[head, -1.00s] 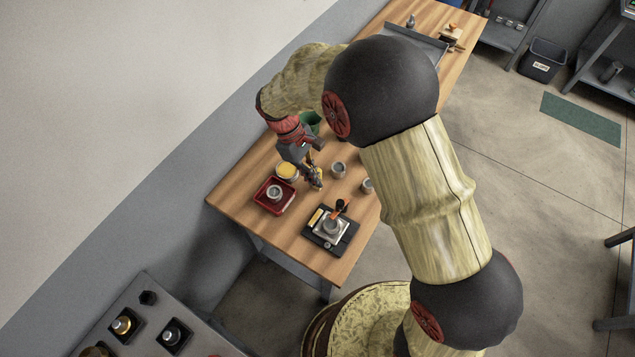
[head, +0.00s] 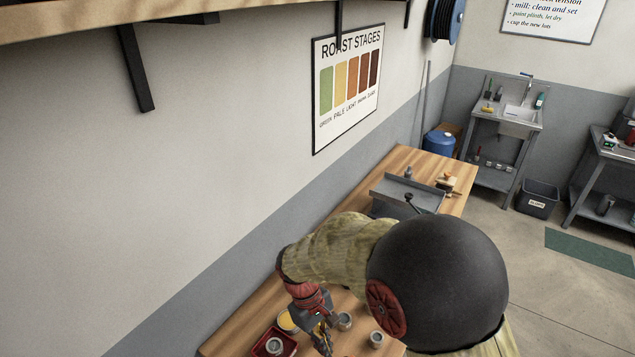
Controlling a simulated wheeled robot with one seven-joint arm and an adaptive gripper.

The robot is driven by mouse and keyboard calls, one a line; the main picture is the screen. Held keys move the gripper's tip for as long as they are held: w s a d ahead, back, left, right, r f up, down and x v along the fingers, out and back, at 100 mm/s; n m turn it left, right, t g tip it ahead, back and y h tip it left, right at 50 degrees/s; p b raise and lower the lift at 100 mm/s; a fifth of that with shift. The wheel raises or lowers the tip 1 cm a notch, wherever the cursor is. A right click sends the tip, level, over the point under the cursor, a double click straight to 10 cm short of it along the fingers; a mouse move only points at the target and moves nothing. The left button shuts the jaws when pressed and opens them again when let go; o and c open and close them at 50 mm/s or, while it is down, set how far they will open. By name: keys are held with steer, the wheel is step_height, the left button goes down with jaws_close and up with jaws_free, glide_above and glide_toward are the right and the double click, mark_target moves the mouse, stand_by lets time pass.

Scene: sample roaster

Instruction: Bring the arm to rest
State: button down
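My arm reaches over the wooden table from the right, its large dark joint covering part of the tabletop. My gripper (head: 325,340) points down at the lower edge of the head view, above the table. Its fingers are small and partly cut off, so I cannot tell whether it is open or shut, or whether it holds anything. It is close to a yellow-topped round container (head: 287,321) and a grey cup (head: 345,321).
A red tray (head: 258,347) with a grey cup in it sits left of my gripper. Another grey cup (head: 376,339) stands to the right. The wall runs along the table's left side.

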steer(key=s+d+r+m+t+y+b, duration=0.1)
steer(key=s+d+r+m+t+b, duration=0.2)
steer(key=s+d+r, duration=0.3)
steer(key=s+d+r+m+t+y+b, duration=0.1)
steer(key=s+d+r+m+t+b, duration=0.3)
steer(key=d+r, duration=0.7)
steer(key=shift+s+r+m+t+y, duration=0.45)
steer(key=shift+s+m, duration=0.35)
steer(key=shift+s, duration=0.4)
steer(key=shift+d, duration=0.1)
